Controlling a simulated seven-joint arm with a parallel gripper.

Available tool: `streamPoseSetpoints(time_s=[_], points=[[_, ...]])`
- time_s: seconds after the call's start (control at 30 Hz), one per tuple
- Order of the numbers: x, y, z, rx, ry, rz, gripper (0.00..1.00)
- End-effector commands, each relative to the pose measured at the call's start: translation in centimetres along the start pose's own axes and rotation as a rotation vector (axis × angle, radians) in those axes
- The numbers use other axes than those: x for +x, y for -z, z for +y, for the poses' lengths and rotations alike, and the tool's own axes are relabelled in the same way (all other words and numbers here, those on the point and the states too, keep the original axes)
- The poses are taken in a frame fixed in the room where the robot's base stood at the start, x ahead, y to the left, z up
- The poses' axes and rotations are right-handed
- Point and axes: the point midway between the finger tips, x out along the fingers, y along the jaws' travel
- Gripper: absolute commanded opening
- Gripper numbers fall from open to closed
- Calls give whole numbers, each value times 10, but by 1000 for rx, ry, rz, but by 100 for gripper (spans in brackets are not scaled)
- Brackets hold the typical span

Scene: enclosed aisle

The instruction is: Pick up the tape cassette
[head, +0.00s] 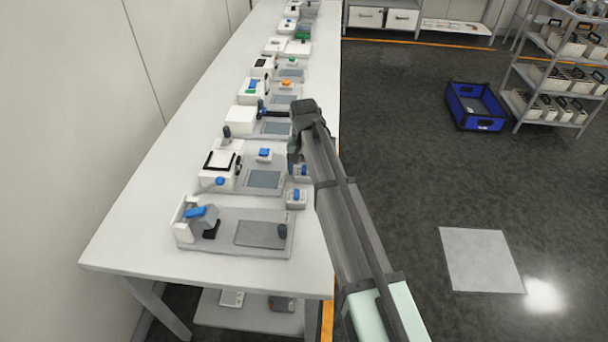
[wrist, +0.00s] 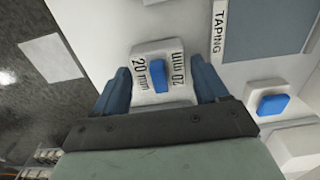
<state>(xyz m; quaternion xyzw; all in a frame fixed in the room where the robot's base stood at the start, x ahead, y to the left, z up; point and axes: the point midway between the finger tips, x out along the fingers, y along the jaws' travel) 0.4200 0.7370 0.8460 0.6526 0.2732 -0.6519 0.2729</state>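A white tape cassette (wrist: 146,94) with a blue centre and "20 mm" printed on both sides lies near the table edge, between the two blue fingers of my gripper (wrist: 160,68) in the wrist view. The fingers are apart, one on each side of it; I cannot tell whether they touch it. In the head view my gripper (head: 296,155) is low over the table's right edge, and a small blue-and-white cassette (head: 301,171) shows just below it, partly hidden by my arm.
A similar cassette (head: 296,197) lies nearer on the edge. Another blue-topped piece (head: 264,155) sits beside the taping panel (wrist: 268,22). Devices line the white table (head: 140,235). A blue crate (head: 458,105) and shelf rack (head: 535,79) stand on the floor right.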

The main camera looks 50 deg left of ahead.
Motion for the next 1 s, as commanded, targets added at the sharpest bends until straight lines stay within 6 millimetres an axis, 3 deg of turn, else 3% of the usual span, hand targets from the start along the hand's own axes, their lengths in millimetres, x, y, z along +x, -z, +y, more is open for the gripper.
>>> streamPoseSetpoints(time_s=[0.07,0.47,0.77,1.0], points=[[0,0,0,0,0,0,65],[0,0,0,0,0,0,27],[-4,0,0,0,0,0,27],[-35,1,0,0,1,2,26]])
